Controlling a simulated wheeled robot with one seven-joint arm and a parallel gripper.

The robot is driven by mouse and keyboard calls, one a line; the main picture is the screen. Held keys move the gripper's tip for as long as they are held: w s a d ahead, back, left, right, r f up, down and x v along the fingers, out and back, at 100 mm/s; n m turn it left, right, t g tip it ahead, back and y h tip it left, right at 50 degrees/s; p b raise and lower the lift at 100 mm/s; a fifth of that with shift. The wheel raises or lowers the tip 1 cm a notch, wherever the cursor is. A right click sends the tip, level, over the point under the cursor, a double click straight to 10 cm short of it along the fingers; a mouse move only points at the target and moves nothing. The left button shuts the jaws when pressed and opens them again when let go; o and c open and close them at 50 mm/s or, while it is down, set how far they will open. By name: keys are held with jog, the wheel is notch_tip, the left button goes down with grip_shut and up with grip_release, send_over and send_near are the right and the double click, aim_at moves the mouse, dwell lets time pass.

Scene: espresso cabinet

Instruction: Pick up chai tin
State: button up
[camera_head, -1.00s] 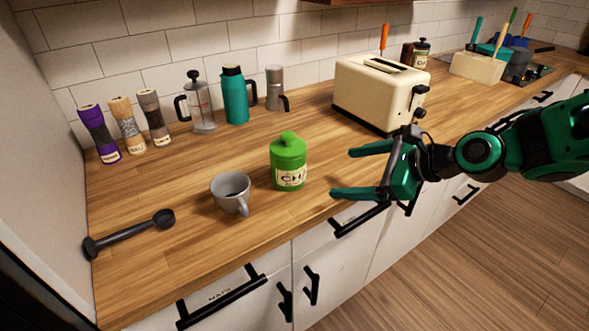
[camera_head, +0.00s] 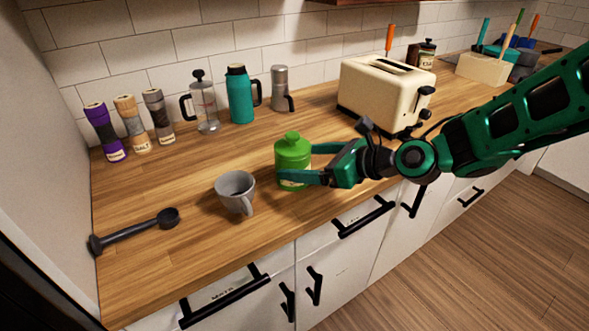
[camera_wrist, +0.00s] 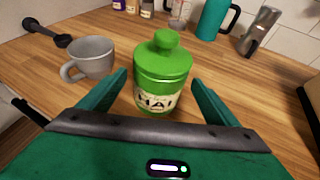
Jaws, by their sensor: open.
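The chai tin (camera_head: 292,156) is a green lidded tin with a round knob and a pale label. It stands upright on the wooden counter, and in the wrist view the tin (camera_wrist: 162,75) stands between and slightly beyond the finger ends, its label partly readable. My gripper (camera_head: 296,162) is open, with its fingers reaching the tin from the right in the head view. In the wrist view my gripper (camera_wrist: 160,88) has one finger on each side of the tin, with visible gaps. The near finger hides part of the label in the head view.
A grey mug (camera_head: 235,190) stands close left of the tin. A black scoop (camera_head: 135,232) lies farther left. A toaster (camera_head: 385,95) stands behind my arm. A teal flask (camera_head: 240,95), a French press (camera_head: 205,108) and a steel pot (camera_head: 280,88) line the back. The counter behind the tin is clear.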

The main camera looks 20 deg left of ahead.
jog(key=x, duration=0.4)
jog(key=shift+d, duration=0.1)
jog(key=c, duration=1.8)
jog(key=shift+r, duration=0.1)
